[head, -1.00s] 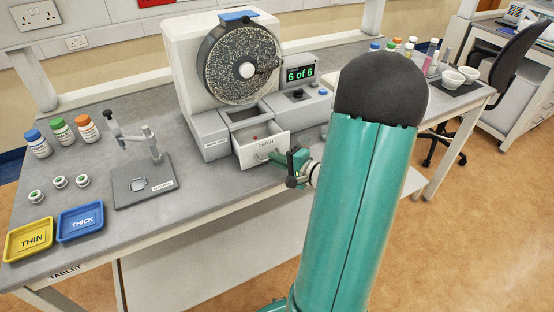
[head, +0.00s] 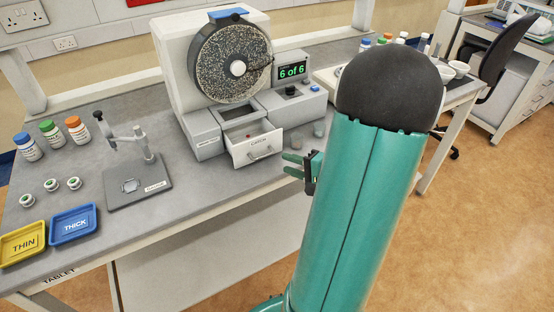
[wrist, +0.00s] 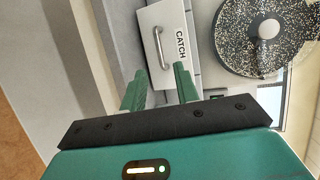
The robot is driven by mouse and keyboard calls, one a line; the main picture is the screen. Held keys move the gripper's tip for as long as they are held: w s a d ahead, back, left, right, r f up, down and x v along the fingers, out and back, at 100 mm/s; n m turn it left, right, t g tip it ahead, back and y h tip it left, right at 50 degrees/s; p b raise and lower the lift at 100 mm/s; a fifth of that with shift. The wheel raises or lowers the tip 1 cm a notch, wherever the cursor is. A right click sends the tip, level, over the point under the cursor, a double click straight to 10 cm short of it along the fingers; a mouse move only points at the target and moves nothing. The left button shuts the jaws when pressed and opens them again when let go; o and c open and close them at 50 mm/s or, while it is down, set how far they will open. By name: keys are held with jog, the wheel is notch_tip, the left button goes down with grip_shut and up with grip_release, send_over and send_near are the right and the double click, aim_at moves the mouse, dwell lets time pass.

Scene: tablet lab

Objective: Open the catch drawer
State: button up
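The catch drawer (head: 254,146) is a white drawer at the base of the drum machine. It is pulled out, with its inside and a small reddish thing in it showing in the head view. Its metal handle (wrist: 161,48) and CATCH label show in the wrist view. My gripper (head: 290,166) is off to the right of the handle and apart from it. In the wrist view its two green fingers (wrist: 158,88) are spread with nothing between them, and the drawer front lies beyond their tips.
The drum machine (head: 232,68) has a display reading 6 of 6. A stand (head: 138,180), bottles (head: 52,134), a yellow THIN tray (head: 22,262) and a blue THICK tray (head: 74,238) are on the left of the table. Small cups stand right of the drawer.

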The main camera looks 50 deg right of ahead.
jog(key=v, duration=0.6)
jog(key=shift+a, duration=0.1)
dwell(0.3)
jog(key=w+a+r+n+g+y, duration=0.25)
jog(key=a+n+g, duration=0.25)
jog(key=a, duration=0.6)
jog(key=w+a+r+n+g+y, duration=0.25)
jog(key=a+n+g, duration=0.2)
jog(key=a, duration=0.65)
jog(key=s+a+r+n+h, duration=0.3)
jog(key=a+r+n+h, duration=0.4)
jog(key=a, duration=0.3)
jog(key=shift+s+r+n, duration=0.25)
jog(key=shift+r+n, duration=0.1)
jog(key=shift+n, duration=0.2)
jog(key=shift+a, duration=0.1)
